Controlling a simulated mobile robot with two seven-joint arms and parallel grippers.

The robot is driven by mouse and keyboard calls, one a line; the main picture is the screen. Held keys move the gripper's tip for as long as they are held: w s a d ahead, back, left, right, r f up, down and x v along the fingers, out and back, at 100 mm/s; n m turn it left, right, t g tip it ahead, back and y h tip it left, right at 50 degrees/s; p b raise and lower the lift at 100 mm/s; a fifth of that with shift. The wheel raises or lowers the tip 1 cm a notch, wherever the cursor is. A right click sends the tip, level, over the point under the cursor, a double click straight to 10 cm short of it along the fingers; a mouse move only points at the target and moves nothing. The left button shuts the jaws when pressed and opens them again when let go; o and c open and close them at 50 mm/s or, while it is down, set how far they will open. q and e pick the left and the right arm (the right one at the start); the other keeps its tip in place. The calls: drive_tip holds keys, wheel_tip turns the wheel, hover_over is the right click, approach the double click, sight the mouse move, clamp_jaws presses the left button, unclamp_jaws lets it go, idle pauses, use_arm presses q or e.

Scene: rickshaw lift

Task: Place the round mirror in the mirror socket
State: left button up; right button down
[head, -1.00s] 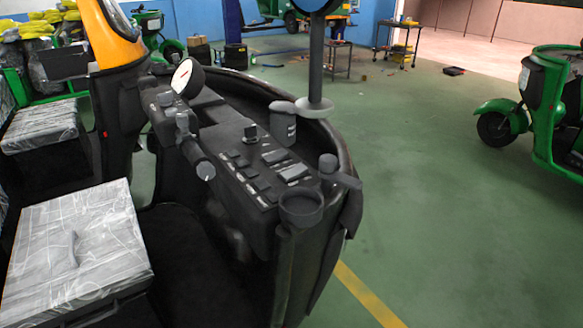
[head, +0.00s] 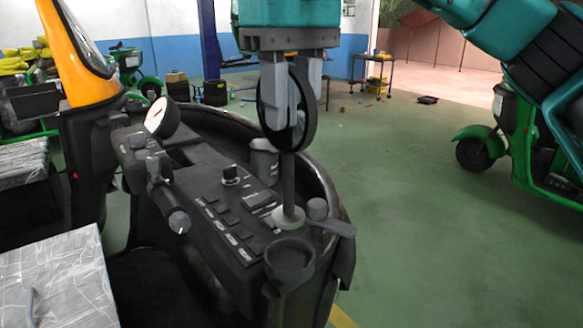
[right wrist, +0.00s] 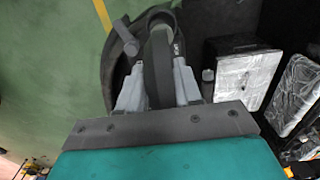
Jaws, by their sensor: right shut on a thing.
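The round mirror (head: 311,110) is dark-rimmed, with a grey stem and a pale round foot (head: 287,218). My right gripper (head: 286,122) is shut on the mirror's disc from above, and the mirror hangs upright. In the right wrist view the mirror (right wrist: 158,70) shows edge-on between the fingers (right wrist: 158,92). The mirror socket, seemingly the dark round cup (head: 290,262) at the dashboard's near right corner, is just below and nearer than the foot in the head view. I cannot tell the height gap. My left gripper is out of view.
A lever with a knob (head: 318,210) stands close to the cup. A wrapped seat (head: 55,275) is at lower left. Open green floor lies right, with a green rickshaw (head: 510,160) beyond.

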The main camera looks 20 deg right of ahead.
sight(292, 130)
wheel_tip(292, 130, down, 2)
drive_tip(key=shift+f, duration=0.8)
wheel_tip(292, 130, down, 4)
drive_tip(key=shift+r+b, duration=0.1)
drive_tip(key=shift+b, duration=0.2)
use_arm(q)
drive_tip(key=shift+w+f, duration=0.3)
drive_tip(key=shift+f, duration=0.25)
use_arm(e)
drive_tip(key=c, duration=0.8)
unclamp_jaws()
wheel_tip(292, 130, up, 12)
drive_tip(key=p, duration=0.3)
drive_tip(key=shift+a+r, duration=0.1)
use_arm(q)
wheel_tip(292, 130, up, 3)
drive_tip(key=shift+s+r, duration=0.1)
